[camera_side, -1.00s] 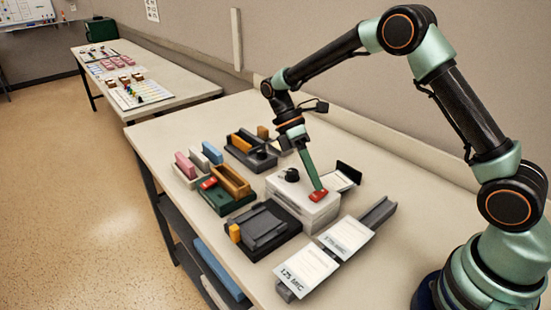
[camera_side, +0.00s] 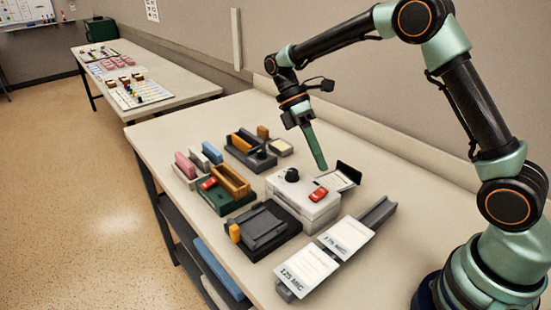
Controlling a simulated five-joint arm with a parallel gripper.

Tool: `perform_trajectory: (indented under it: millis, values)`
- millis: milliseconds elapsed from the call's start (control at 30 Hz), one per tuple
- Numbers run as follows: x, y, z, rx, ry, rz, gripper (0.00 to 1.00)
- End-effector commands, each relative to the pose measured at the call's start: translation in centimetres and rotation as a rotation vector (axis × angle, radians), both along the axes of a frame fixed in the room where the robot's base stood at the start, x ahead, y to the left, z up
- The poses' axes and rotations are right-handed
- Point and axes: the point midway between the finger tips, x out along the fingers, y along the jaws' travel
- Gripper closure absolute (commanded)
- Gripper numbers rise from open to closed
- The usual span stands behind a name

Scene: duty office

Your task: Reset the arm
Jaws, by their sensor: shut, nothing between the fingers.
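My gripper (camera_side: 321,163) is shut and empty. It hangs in the air, pointing down, above the right back part of the white box. The white box (camera_side: 305,212) stands on the table (camera_side: 390,260) with a black knob (camera_side: 292,175) and a red switch (camera_side: 318,195) on its top. My fingertips are apart from the switch, which is now fully visible.
A dark tray device (camera_side: 262,232) with a yellow block stands in front of the box. Labelled cards (camera_side: 306,270) lie at the front. A green device (camera_side: 226,200) and coloured blocks (camera_side: 186,164) stand to the left. A second table (camera_side: 150,80) is far back.

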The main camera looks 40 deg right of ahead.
Motion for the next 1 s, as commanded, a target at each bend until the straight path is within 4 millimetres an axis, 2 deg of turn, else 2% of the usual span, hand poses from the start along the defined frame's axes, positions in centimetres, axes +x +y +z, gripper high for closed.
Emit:
perform_trajectory:
  millis: [200,367,700,1000]
  values:
    - [0.0,0.0,0.2,-0.003,-0.009,-0.006,1.0]
    - [-0.3,-0.1,1.7,-0.039,-0.097,-0.068,1.0]
    - [-2.7,-0.6,6.5,-0.144,-0.445,-0.374,1.0]
    - [-5.5,-1.0,8.8,-0.155,-0.737,-0.687,1.0]
